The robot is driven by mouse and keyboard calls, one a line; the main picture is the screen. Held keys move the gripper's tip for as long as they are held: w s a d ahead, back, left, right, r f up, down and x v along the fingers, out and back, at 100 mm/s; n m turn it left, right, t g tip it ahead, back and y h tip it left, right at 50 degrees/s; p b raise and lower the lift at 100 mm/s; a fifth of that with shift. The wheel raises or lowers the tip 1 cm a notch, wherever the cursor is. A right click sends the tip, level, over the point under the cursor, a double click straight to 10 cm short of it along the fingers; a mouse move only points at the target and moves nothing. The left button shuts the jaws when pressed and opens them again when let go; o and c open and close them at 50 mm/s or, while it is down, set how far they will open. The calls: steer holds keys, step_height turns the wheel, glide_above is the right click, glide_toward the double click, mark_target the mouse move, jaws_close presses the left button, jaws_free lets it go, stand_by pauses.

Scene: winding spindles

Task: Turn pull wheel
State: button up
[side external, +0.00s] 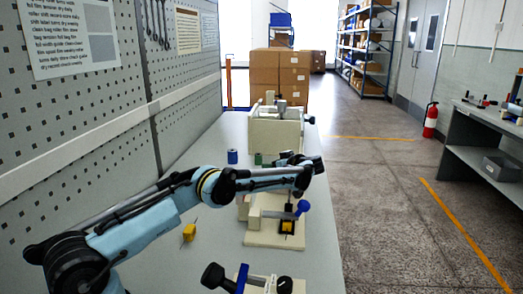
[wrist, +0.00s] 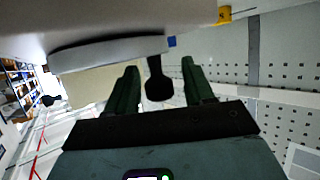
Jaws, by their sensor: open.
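In the wrist view a pale grey disc-like part (wrist: 105,52), which looks like the pull wheel, carries a black rounded handle (wrist: 158,86). My gripper (wrist: 160,65) is open, with its two dark green fingers on either side of the handle. I see gaps on both sides, so the fingers do not appear to press on it. In the side external view my gripper (side external: 287,160) is over the bench in front of the cream box-shaped machine (side external: 272,137). My arm and gripper hide the wheel there, and I cannot place it exactly.
A cream fixture (side external: 256,240) with a blue knob (side external: 302,207) and a yellow spool (side external: 288,227) stands below my arm. A blue spool (side external: 233,157) and a yellow piece (side external: 189,232) stand on the bench. A black-knobbed fixture (side external: 213,276) is in front. Pegboard (side external: 180,90) borders the left.

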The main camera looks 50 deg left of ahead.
steer(key=v, duration=1.1)
steer(key=shift+d, duration=0.35)
steer(key=shift+r, duration=0.1)
